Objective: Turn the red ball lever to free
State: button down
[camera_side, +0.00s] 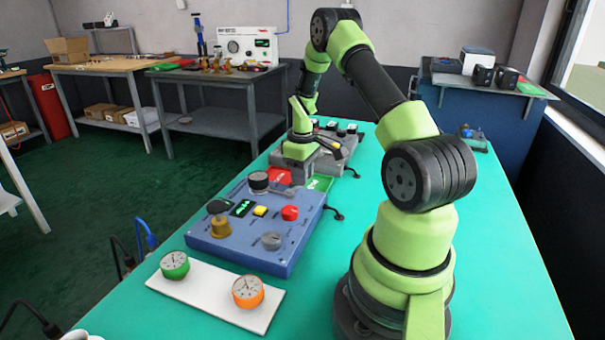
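I cannot make out a red ball lever with certainty. A rounded red knob or button (289,213) sits on the right part of the blue panel box (262,255). My gripper (328,144) is beyond this box, low at the grey unit (345,150) farther back on the table. It is small and partly merged with that unit, so its fingers and any contact are unclear. The red part (278,175) beside my wrist may belong to a tray or a label.
A white plate (210,292) holds green (174,265) and orange (248,291) gauges.

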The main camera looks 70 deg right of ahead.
jog(key=shift+s, duration=0.1)
jog(key=m, duration=0.1)
jog(key=s+m, duration=0.1)
jog(key=m, duration=0.1)
jog(key=shift+s+a+m, duration=0.15)
jog(key=shift+a+m, duration=0.15)
jog(key=shift+a, duration=0.1)
jog(key=m, duration=0.2)
jog(key=s+a+m, duration=0.1)
jog(key=shift+m, duration=0.4)
jog(key=m, duration=0.1)
jog(key=a+m, duration=0.1)
jog(key=m, duration=0.1)
jog(key=shift+s+a, duration=0.15)
jog(key=shift+s, duration=0.15)
jog(key=shift+s+a+m, duration=0.1)
jog(key=shift+a+m, duration=0.25)
jog(key=shift+m, duration=0.55)
jog(key=shift+a+m, duration=0.3)
jog(key=shift+m, duration=0.6)
jog(key=shift+a, duration=0.1)
jog(key=c, duration=1.2)
grip_release()
jog(key=shift+c, duration=0.2)
